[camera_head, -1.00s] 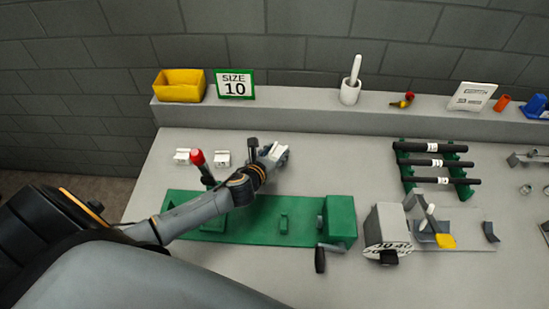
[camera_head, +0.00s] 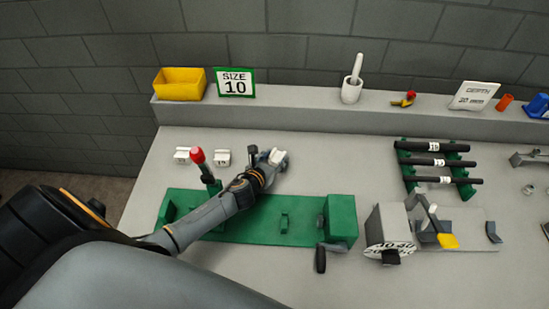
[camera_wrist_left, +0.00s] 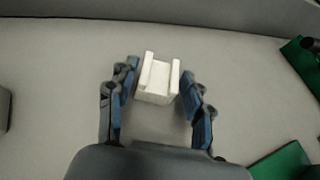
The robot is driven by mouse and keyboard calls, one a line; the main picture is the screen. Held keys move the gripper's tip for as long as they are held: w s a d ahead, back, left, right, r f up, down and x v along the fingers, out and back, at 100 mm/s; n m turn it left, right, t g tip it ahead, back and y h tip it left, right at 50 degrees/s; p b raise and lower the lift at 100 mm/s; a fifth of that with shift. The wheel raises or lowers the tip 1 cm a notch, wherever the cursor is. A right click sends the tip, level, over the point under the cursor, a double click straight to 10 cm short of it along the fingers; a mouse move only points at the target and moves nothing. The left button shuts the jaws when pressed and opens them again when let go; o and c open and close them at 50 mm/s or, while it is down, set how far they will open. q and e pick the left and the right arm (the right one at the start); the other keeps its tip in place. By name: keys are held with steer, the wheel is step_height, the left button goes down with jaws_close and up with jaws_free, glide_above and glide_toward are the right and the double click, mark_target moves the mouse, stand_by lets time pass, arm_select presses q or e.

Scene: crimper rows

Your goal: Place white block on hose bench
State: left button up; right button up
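A white block (camera_wrist_left: 158,82) with a slot between two raised sides lies between the fingertips of my left gripper (camera_wrist_left: 160,88) in the left wrist view. The fingers are apart, one on each side of the block, with narrow gaps; firm contact does not show. In the head view my left gripper (camera_head: 270,164) is low over the grey bench (camera_head: 330,165), with the white block (camera_head: 277,155) at its tip, partly hidden. Two more white blocks, a left one (camera_head: 182,155) and a right one (camera_head: 222,157), lie farther left on the bench. My right gripper is not in view.
A green fixture (camera_head: 262,228) with a red-knobbed lever (camera_head: 198,156) stands under my left arm. A green rack (camera_head: 407,171) of black hoses and a grey dial device (camera_head: 388,228) stand to the right. A back ledge holds a yellow bin (camera_head: 180,86) and a "SIZE 10" sign (camera_head: 234,83).

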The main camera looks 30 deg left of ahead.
arm_select(q)
steer(key=shift+o, duration=0.3)
steer(key=shift+r, duration=0.1)
steer(key=shift+r+p, duration=0.2)
steer(key=shift+p, duration=0.1)
steer(key=v, duration=1.2)
steer(key=shift+b, duration=0.3)
steer(key=shift+f, duration=0.1)
